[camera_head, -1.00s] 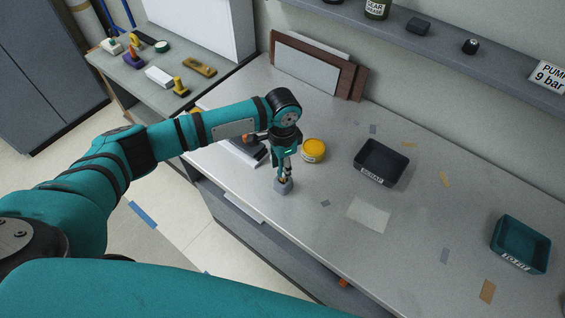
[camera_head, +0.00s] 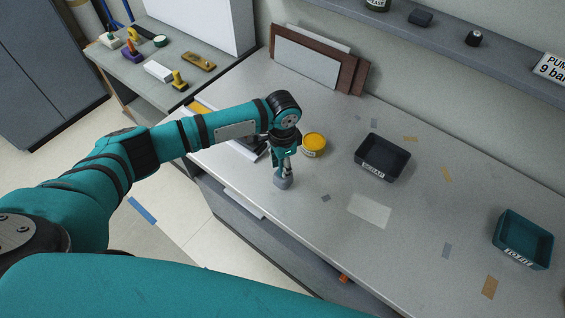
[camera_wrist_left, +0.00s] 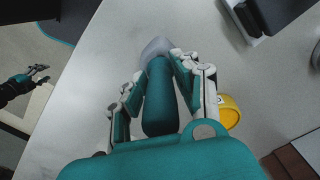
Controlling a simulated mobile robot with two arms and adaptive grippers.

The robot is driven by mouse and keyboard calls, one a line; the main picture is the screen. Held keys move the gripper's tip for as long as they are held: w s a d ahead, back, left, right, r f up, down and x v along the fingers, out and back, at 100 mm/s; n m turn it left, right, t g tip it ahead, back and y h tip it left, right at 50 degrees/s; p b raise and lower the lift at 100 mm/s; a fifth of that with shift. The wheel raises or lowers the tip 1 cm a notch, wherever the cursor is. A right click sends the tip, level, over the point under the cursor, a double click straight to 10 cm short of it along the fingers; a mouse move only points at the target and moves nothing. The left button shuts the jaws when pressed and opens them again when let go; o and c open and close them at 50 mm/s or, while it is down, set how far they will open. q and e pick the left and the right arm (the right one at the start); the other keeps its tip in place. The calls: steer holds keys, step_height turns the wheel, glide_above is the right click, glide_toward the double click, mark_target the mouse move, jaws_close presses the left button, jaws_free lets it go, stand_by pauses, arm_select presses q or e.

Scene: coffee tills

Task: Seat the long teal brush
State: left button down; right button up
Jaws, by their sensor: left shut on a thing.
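My left gripper (camera_head: 285,170) is low over the counter, pointing down. In the left wrist view, its fingers close around the teal handle of the long brush (camera_wrist_left: 160,98). A grey piece (camera_wrist_left: 155,47) shows at the far end of the handle, and in the head view this grey piece (camera_head: 283,182) is right below the fingertips, at the counter top. I cannot tell if it is the brush's head or a separate holder. My right gripper (camera_wrist_left: 38,75) shows small and dark at the left of the wrist view, and its opening is unclear.
A yellow tub (camera_head: 314,144) stands close to the right of the left gripper. A black tray (camera_head: 382,158) and a teal tray (camera_head: 523,238) stand further right. A dark object (camera_head: 250,150) lies behind the wrist. The counter's front edge is near; the right side has free room.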

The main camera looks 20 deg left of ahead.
arm_select(q)
steer(key=shift+f, duration=0.45)
steer(key=c, duration=0.9)
jaws_free()
step_height(320, 180, up, 12)
